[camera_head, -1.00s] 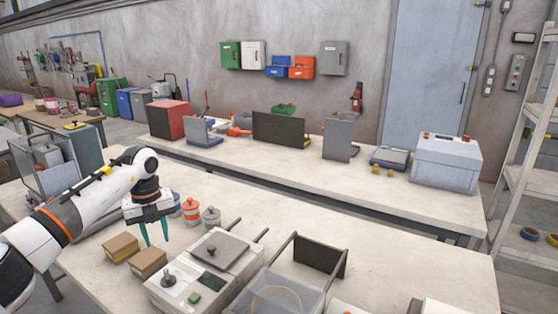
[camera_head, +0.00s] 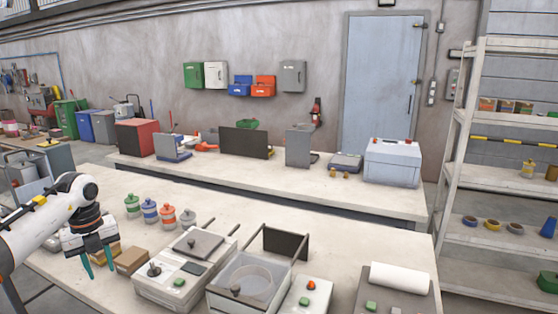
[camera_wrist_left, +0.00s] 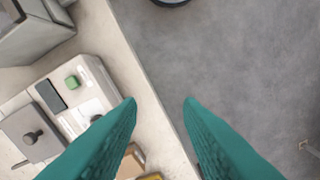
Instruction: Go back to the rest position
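My left gripper (camera_head: 99,262) hangs fingers down over the near workbench at the left of the head view. Its two teal fingers are apart, and in the left wrist view (camera_wrist_left: 160,105) the gap between them is empty. Below that gap lie the bench's edge and grey floor. Cardboard boxes (camera_head: 131,260) sit on the bench just right of the fingers; the arm partly hides one. My right gripper is not in view.
Several small jars (camera_head: 150,211) stand behind the boxes. A shelf rack (camera_head: 458,135) stands at the right.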

